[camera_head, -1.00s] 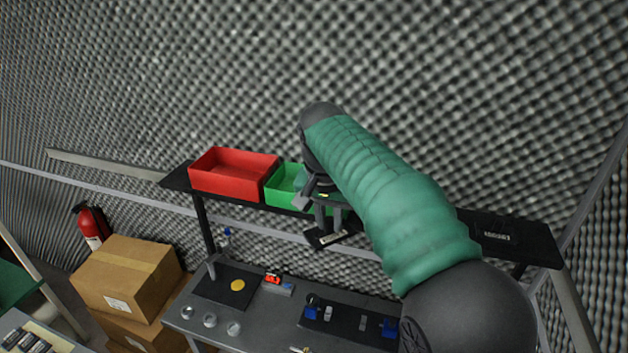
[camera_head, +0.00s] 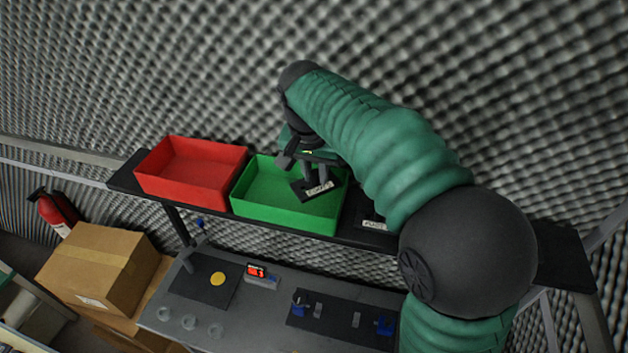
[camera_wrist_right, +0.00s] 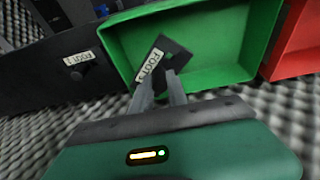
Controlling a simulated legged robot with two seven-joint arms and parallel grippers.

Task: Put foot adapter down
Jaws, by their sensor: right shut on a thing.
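The foot adapter (camera_head: 314,189) is a dark flat piece with a white label; its label reads "FOOT" in the right wrist view (camera_wrist_right: 171,60). My right gripper (camera_head: 308,180) is shut on it and holds it tilted over the green bin (camera_head: 262,206). In the right wrist view the adapter and the fingertips (camera_wrist_right: 168,80) show against the inside of the green bin (camera_wrist_right: 222,73). From these views I cannot tell whether the adapter touches the bin floor. My left gripper is not in view.
A red empty bin (camera_head: 190,167) stands left of the green bin on the black shelf (camera_head: 128,178). Another "FOOT" label (camera_wrist_right: 78,58) lies on the shelf beside the green bin. Below is a grey workbench (camera_head: 240,308) with several small parts. Foam walls stand behind.

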